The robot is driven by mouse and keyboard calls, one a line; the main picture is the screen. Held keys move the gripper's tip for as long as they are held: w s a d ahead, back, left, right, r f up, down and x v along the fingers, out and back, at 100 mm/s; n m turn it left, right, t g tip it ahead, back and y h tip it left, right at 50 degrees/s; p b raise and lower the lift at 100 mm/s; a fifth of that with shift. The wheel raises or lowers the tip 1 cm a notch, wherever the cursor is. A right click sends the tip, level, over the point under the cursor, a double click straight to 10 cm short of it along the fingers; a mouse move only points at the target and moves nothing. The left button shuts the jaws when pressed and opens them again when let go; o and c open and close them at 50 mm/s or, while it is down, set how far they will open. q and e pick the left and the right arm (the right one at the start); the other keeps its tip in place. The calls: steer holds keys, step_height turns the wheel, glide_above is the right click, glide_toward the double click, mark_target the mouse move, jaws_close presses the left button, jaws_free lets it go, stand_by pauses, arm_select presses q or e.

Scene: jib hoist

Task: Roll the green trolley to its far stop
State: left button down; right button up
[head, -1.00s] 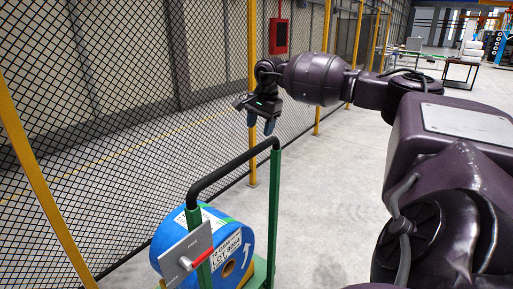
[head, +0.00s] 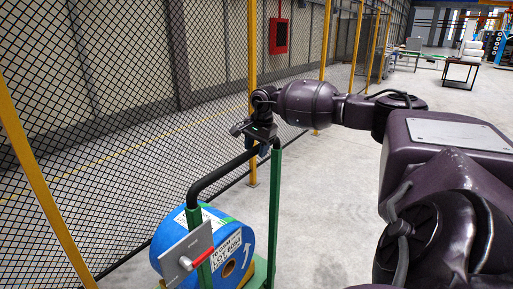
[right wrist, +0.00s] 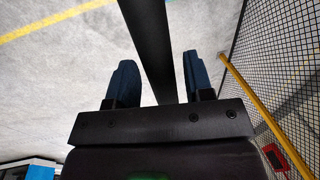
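The green trolley (head: 274,205) has green uprights and a black push handle (head: 222,174) across its top. It carries a blue roll (head: 238,250) with a white label, partly cut off at the bottom of the head view. My right gripper (head: 262,150) is at the far right end of the handle, pointing down. In the right wrist view the two blue fingers (right wrist: 160,85) are apart, with the black handle bar (right wrist: 150,40) running between them; a gap shows on both sides of the bar. My left gripper is not in view.
A wire mesh fence (head: 100,120) with yellow posts (head: 253,90) runs close along the trolley's left side. A red box (head: 279,36) hangs on the wall behind it. A dark table (head: 461,72) stands far back right. The floor (head: 335,190) right of the trolley is clear.

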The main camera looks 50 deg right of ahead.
jaws_close()
steer(key=shift+d+b, duration=0.3)
steer(key=shift+d, duration=0.1)
steer(key=shift+d+r+b, duration=0.1)
steer(key=shift+d+b, duration=0.35)
steer(key=shift+d, duration=0.85)
steer(key=shift+o, duration=0.5)
jaws_free()
steer(key=shift+o, duration=0.6)
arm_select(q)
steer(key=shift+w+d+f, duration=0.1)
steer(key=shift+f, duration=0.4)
arm_select(e)
steer(key=shift+a, duration=0.1)
